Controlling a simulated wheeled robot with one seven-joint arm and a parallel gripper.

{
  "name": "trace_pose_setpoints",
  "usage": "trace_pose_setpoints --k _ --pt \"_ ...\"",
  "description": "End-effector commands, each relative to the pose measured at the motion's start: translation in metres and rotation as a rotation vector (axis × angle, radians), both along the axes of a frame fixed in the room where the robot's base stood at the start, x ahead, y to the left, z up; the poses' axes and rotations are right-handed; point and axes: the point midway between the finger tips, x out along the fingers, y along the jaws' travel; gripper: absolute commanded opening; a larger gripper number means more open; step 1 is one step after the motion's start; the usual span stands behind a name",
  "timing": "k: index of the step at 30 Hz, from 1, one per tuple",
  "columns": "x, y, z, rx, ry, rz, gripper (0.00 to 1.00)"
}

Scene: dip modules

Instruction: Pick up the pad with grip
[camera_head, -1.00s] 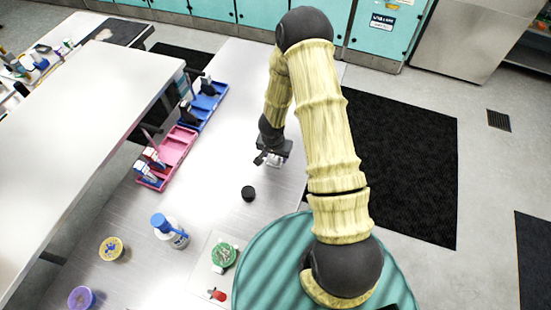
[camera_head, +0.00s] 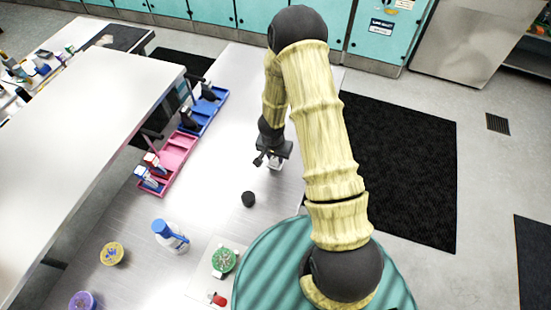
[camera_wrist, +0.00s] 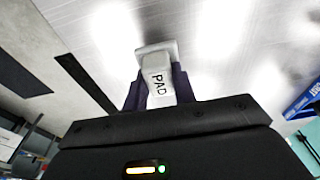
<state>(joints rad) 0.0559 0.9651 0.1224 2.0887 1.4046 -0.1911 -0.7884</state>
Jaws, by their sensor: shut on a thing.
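The pad with grip (camera_wrist: 158,84) is a white block with a grip lettered "PAD" and a wider plate at its far end. In the wrist view it sits between the two dark fingers of my gripper (camera_wrist: 156,92), which are shut on its grip. In the head view the pad (camera_head: 275,163) shows as a small white shape under my gripper (camera_head: 272,157), over the steel bench. I cannot tell whether it touches the bench.
On the bench (camera_head: 215,175) stand a small black cylinder (camera_head: 248,199), a white bottle with blue top (camera_head: 170,236), a pink tray (camera_head: 172,163) and a blue tray (camera_head: 205,110). A green round item (camera_head: 223,261) lies on a white sheet. The bench around the gripper is clear.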

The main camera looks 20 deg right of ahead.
Motion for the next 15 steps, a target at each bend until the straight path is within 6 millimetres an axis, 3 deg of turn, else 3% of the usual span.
trace_pose_setpoints --k 1,6,15 --pt "0.0 0.001 0.015 -0.001 -0.002 0.003 0.04" --pt "0.0 0.001 0.046 0.0 -0.001 0.002 0.04" --pt "0.0 0.0 0.074 0.0 0.0 0.001 0.04"
